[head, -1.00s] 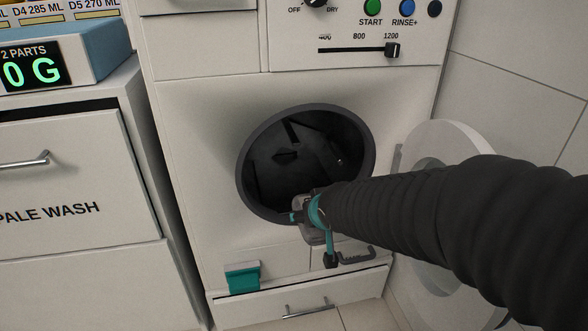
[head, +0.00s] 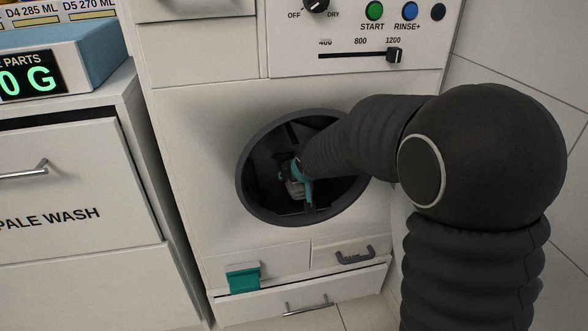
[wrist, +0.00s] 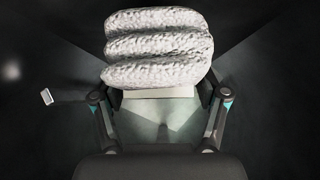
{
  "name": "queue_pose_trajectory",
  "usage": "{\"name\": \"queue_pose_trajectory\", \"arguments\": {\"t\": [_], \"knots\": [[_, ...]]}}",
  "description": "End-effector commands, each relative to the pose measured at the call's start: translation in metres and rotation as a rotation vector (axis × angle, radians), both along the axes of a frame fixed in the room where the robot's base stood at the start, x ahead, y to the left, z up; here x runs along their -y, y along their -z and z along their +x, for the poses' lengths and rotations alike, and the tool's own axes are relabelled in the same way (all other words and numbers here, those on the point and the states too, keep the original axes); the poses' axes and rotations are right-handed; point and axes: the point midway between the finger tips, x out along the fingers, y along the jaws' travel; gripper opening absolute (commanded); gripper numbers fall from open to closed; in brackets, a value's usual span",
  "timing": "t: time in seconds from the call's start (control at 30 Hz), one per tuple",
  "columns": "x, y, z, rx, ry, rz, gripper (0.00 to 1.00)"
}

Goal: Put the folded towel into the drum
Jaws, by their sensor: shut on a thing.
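The folded towel (wrist: 158,48) is white and fluffy, in several stacked folds, and fills the upper middle of the wrist view. My gripper (wrist: 160,98) has a finger on each side of the towel's near end and is shut on it. In the head view my gripper (head: 298,188) is inside the opening of the dark drum (head: 262,190); the towel there is mostly hidden by the gripper and arm. The drum's dark inner wall (wrist: 270,110) surrounds the towel in the wrist view.
The drum's round grey rim (head: 243,170) encircles my arm, which passes through its right part. A teal and white clip-like piece (head: 243,278) sits on the lower front panel at left. A dark handle (head: 355,256) sits below the opening. A drawer cabinet (head: 70,180) stands at left.

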Motion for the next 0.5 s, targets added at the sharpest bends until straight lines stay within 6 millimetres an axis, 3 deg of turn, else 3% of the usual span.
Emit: {"name": "queue_pose_trajectory", "arguments": {"t": [0.17, 0.37, 0.4, 0.5], "knots": [[-0.002, -0.001, 0.010, 0.001, 0.001, 0.000, 0.34], [-0.010, -0.001, 0.037, 0.000, 0.002, 0.001, 0.34], [-0.009, 0.010, 0.036, -0.002, 0.001, -0.001, 0.34], [-0.009, 0.017, 0.035, 0.000, 0.001, -0.001, 0.34]]}}
